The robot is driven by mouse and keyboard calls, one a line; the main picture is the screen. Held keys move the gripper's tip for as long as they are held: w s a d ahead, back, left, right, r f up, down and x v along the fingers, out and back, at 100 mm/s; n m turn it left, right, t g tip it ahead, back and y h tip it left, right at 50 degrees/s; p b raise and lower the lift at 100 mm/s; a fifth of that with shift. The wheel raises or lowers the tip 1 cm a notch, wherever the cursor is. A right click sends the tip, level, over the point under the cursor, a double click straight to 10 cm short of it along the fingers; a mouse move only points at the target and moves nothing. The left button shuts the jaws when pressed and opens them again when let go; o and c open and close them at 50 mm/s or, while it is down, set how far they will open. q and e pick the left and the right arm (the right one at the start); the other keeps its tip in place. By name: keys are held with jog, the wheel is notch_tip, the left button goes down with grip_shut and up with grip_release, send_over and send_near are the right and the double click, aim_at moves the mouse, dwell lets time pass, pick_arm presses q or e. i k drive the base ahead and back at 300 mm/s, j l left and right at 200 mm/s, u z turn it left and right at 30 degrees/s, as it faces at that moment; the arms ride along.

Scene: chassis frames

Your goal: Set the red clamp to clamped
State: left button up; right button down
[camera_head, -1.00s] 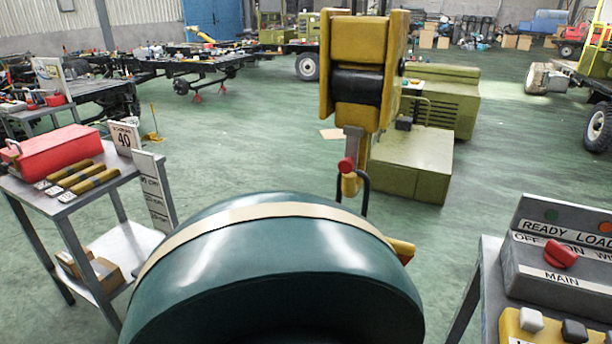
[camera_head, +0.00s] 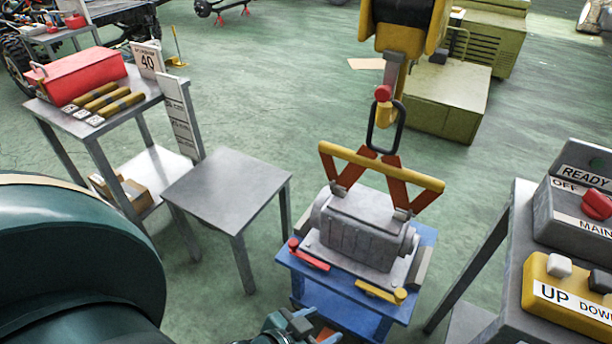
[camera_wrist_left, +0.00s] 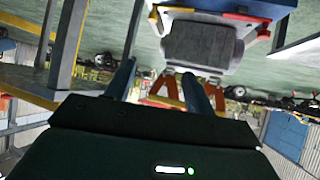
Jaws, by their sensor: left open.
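The red clamp (camera_head: 309,256) is a small red bar with a round knob, at the left front of the plate under a grey ribbed housing (camera_head: 358,225). Its bar lies low, slanting along the blue stand's top; whether it grips the plate I cannot tell. In the left wrist view the red clamp (camera_wrist_left: 245,17) is near the top edge. A similar yellow clamp (camera_head: 380,292) is at the right front. My left gripper (camera_head: 305,330) is open and empty at the bottom edge, in front of the stand; its spread fingers also show in the wrist view (camera_wrist_left: 158,75). My right gripper is out of view.
A yellow lifting bar (camera_head: 380,167) with red arms reaches the housing, under a hoist hook (camera_head: 385,120). The blue stand (camera_head: 408,310) sits between a bare grey table (camera_head: 225,180) and a control panel (camera_head: 575,290). A red toolbox (camera_head: 80,75) is at left.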

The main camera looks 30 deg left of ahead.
aim_at(293, 244)
jog(key=u, duration=1.05)
jog(key=i+j+z, duration=0.2)
jog(key=j, duration=0.2)
jog(key=j+z, duration=0.25)
jog(key=j, duration=0.15)
jog(key=j+z, duration=0.2)
jog(key=j, duration=0.25)
jog(key=i, duration=0.05)
